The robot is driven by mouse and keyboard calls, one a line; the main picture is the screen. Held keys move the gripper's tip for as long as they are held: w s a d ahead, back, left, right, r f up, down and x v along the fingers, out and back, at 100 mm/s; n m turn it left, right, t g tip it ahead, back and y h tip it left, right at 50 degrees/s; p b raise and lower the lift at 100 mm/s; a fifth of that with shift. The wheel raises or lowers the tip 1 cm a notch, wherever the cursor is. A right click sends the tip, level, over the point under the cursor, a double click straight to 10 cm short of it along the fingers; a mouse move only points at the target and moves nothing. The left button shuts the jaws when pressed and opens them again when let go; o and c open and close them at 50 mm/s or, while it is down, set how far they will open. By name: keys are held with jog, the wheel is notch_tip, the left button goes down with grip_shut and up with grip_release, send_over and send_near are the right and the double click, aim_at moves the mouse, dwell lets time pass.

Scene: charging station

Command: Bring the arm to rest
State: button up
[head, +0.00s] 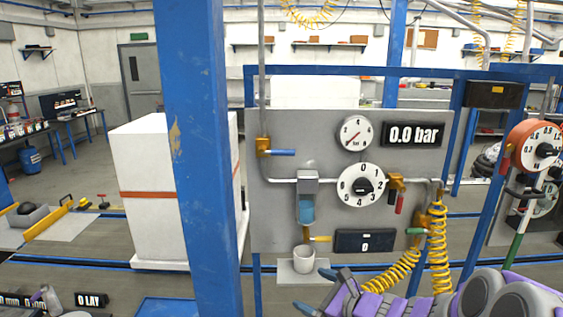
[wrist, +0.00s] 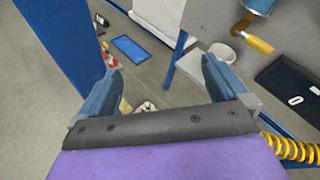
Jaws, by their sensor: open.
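My arm, purple and grey, reaches in from the lower right of the head view. My gripper (head: 306,292) is in front of the lower part of the grey panel (head: 270,225), below the white cup (head: 303,258).
A blue post (head: 205,160) stands left of the panel; it also shows in the wrist view (wrist: 62,50). A yellow coiled hose (head: 438,240) hangs right of the panel, near my arm. A white box (head: 145,165) stands behind the post. A blue mat (wrist: 130,48) lies on the floor.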

jog(key=s+a+r+n+g+y, duration=0.15)
jog(key=s+a+n+g, duration=0.25)
jog(key=s+a+n, duration=0.45)
jog(key=s+a+r+n+g, duration=0.25)
jog(key=s+n+g, duration=0.3)
jog(key=s, duration=0.55)
jog(key=s+d+f+n+g+h, duration=0.1)
jog(key=s+d+f+n+h, duration=0.15)
jog(key=s, duration=0.35)
jog(key=s+d+f+n+g+h, duration=0.2)
jog(key=s+n+h, duration=0.15)
jog(key=s, duration=0.25)
jog(key=s+d+n+h, duration=0.3)
jog(key=s+d+h, duration=0.2)
jog(key=d, duration=0.6)
jog(key=shift+s+d+n, duration=0.4)
jog(key=shift+s, duration=0.4)
jog(key=shift+d+r, duration=0.1)
jog(key=shift+d, duration=0.1)
